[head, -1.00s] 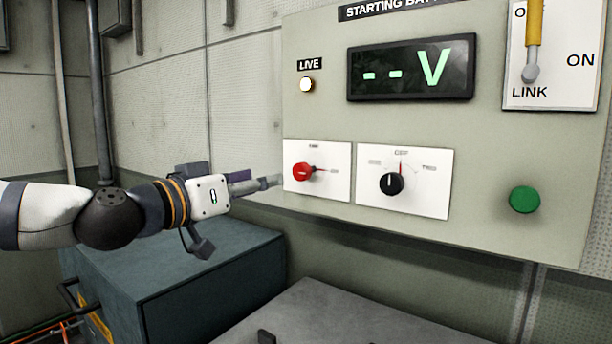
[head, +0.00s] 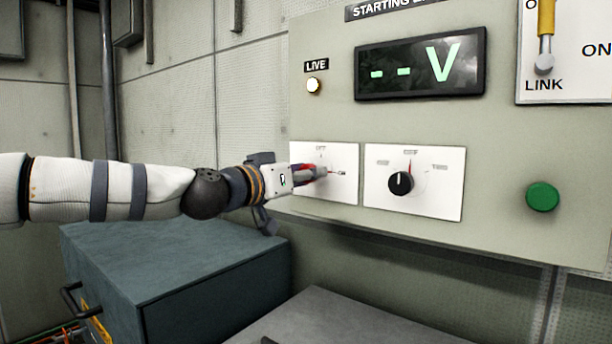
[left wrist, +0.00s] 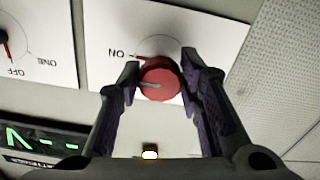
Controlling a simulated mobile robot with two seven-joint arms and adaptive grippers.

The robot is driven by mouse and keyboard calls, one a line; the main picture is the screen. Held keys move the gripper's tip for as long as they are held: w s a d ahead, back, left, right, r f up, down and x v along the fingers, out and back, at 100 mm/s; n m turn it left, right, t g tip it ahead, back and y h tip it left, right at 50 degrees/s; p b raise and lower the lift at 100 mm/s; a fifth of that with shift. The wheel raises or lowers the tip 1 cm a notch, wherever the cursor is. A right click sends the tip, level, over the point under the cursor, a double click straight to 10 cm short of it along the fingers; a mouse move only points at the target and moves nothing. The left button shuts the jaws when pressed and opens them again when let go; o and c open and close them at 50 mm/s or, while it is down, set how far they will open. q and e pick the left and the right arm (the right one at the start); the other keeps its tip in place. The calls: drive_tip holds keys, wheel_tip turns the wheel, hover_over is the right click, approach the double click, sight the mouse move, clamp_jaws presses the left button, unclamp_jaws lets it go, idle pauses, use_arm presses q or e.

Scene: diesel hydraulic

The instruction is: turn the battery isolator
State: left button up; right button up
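The battery isolator is a red round knob (left wrist: 158,78) on a white plate (head: 340,190) at the panel's lower left. In the left wrist view the panel appears upside down; the knob shows a pale line, and a thin red mark beside it points toward the word ON. My left gripper (head: 318,173) is at the knob and hides most of it in the head view. In the left wrist view its two fingers (left wrist: 160,74) stand on either side of the knob, apart and close to its sides; firm contact is not visible. My right gripper is not in view.
A black selector knob (head: 401,183) sits on the plate to the right. A green button (head: 542,197), a lit LIVE lamp (head: 313,86), a voltage display (head: 420,64) and a yellow-handled lever (head: 546,30) are on the same panel. A blue-grey box (head: 170,270) stands below my left arm.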

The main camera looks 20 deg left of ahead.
use_arm(q)
drive_tip(key=c, duration=0.4)
drive_tip(key=shift+c, duration=0.2)
drive_tip(key=n, duration=0.8)
drive_tip(key=shift+p, duration=0.3)
drive_tip(key=n, duration=0.5)
drive_tip(key=shift+n, duration=2.5)
